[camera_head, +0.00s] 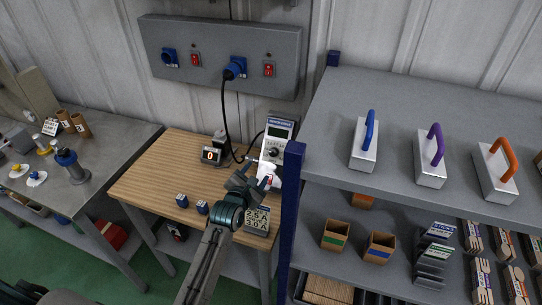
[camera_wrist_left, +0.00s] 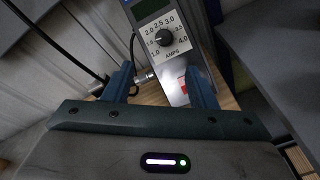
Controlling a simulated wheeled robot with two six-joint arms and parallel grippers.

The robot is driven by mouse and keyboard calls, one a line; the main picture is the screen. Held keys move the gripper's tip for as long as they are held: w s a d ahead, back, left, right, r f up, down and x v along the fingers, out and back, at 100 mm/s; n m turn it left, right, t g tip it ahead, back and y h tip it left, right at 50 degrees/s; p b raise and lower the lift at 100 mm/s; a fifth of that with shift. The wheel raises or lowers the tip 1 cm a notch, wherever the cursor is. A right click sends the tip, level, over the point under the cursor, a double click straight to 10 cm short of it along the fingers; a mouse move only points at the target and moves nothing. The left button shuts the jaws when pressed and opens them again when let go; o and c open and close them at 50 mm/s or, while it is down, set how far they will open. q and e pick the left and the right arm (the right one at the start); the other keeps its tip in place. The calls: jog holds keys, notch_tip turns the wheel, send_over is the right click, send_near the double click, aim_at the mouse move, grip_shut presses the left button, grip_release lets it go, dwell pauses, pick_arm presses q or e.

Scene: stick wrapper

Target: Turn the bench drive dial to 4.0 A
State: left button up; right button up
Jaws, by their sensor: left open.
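The bench drive (camera_head: 279,130) is a grey upright box with a display on the wooden bench. Its black round dial (camera_wrist_left: 166,37) faces me in the left wrist view, ringed by numbers from 1.0 to 4.0 above the word AMPS. I cannot tell for certain where its pointer stands. A red switch (camera_wrist_left: 183,84) shows lower on the drive. My left gripper (camera_head: 258,180) is open in front of the lower part of the drive. In the left wrist view its fingers (camera_wrist_left: 161,86) stand apart, below the dial and not touching it. My right gripper is not in view.
A blue post (camera_head: 291,190) and grey shelf (camera_head: 330,120) stand close on the right. A black cable (camera_head: 225,115) hangs from the wall panel (camera_head: 212,75). The bench's left part (camera_head: 155,175) is clear.

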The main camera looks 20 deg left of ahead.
pick_arm(q)
jog(key=w+d+r+n+t, duration=0.1)
jog(key=w+r+n+t, duration=0.1)
jog(key=w+r+n, duration=0.3)
jog(key=n+b, duration=0.2)
jog(key=b, duration=0.3)
send_near(272, 154)
jog(key=w, duration=0.7)
jog(key=shift+w+d+f, duration=0.1)
jog(key=shift+d+f, duration=0.05)
jog(key=shift+d, duration=0.05)
jog(key=shift+w, duration=0.7)
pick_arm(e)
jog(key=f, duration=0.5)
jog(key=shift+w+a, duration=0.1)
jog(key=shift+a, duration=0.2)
pick_arm(q)
jog(key=shift+c, duration=0.2)
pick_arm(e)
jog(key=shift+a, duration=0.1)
pick_arm(q)
jog(key=c, duration=0.9)
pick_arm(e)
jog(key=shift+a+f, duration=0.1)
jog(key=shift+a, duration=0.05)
